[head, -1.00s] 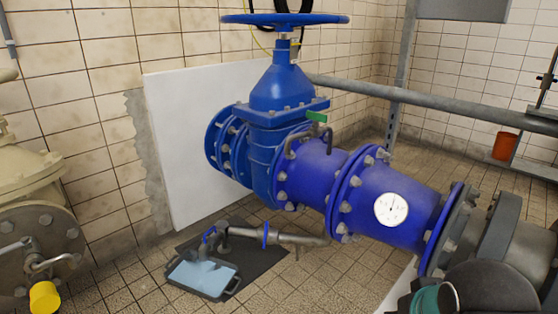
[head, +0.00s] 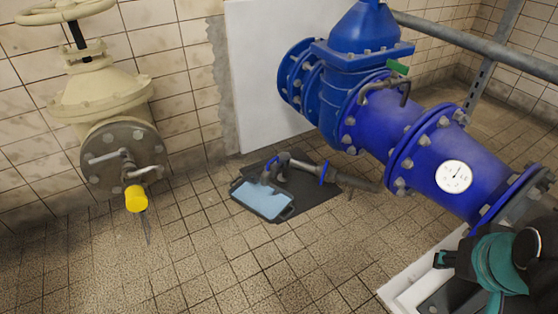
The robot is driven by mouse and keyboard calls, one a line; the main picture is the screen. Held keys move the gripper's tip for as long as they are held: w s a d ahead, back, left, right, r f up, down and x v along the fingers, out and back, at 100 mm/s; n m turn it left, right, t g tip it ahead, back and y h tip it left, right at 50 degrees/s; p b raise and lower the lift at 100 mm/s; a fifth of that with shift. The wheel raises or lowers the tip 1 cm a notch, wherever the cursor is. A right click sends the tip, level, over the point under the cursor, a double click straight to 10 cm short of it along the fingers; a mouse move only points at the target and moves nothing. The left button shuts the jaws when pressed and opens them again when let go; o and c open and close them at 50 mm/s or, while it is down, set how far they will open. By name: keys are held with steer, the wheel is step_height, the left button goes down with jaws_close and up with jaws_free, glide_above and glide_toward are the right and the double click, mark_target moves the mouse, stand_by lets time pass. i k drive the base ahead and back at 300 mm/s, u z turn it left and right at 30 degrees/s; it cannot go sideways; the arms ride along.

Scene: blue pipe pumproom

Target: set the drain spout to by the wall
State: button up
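The drain spout (head: 283,160) is a grey bent pipe low over the floor, left of the big blue pipe. A grey drain pipe with a blue flange (head: 324,172) runs from it to the right. A small blue lever or part shows by the bend. The spout's end points down over a dark-rimmed tray (head: 284,214) holding light blue water. The spout stands apart from the tiled wall behind it. Part of my arm, dark with teal, shows at the lower right. My gripper's fingers are not clearly in view.
The tray stands on a dark mat (head: 318,203). The big blue pipe (head: 395,115) with a dial gauge (head: 454,177) fills the right. A cream valve (head: 100,95) with a yellow-capped tap (head: 135,199) stands at the left. The tiled floor in front is free.

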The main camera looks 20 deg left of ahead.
mark_target(284, 159)
steer(key=z, duration=0.05)
steer(key=k, duration=0.5)
steer(key=u, duration=0.75)
steer(key=i, duration=1.75)
steer(key=z, duration=0.6)
